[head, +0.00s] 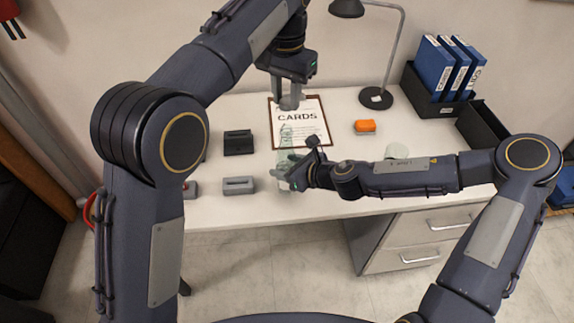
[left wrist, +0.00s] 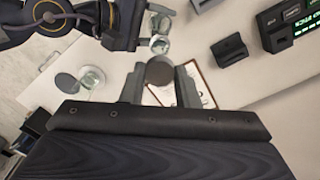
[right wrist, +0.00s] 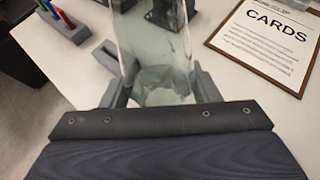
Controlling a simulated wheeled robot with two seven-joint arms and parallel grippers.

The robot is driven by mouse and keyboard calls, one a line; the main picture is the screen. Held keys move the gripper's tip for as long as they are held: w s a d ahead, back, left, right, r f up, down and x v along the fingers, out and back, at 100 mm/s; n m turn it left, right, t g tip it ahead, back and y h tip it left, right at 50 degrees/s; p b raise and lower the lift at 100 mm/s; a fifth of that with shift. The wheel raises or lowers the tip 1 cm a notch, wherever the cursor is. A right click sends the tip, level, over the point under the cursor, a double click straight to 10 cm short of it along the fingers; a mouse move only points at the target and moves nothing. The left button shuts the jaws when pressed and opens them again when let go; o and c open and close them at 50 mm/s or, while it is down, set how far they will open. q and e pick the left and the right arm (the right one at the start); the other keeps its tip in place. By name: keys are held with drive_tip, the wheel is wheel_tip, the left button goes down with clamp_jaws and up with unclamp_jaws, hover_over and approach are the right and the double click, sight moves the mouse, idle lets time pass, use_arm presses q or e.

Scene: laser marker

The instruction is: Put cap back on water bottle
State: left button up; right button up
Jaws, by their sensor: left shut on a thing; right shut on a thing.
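A clear water bottle (head: 288,136) stands near the front of the white desk, roughly upright. My right gripper (head: 284,174) is shut on its lower part; the right wrist view shows the bottle (right wrist: 155,62) between the two fingers. My left gripper (head: 290,103) points down, above the bottle in the head view. In the left wrist view, a dark round cap (left wrist: 160,70) is held between its fingers. The cap appears apart from the bottle, but the exact gap and alignment cannot be told. The bottle's neck is hard to make out against the clipboard.
A clipboard marked CARDS (head: 312,133) lies behind the bottle. Dark device (head: 238,142) and grey device (head: 238,185) sit to the left. An orange item (head: 365,127), a lamp (head: 376,98), a clear glass (head: 397,151) and blue binders (head: 436,68) are right.

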use_arm(q)
drive_tip(key=shift+f, duration=1.95)
drive_tip(key=shift+s+f, duration=0.1)
drive_tip(key=shift+f, duration=0.75)
drive_tip(key=shift+f, duration=0.6)
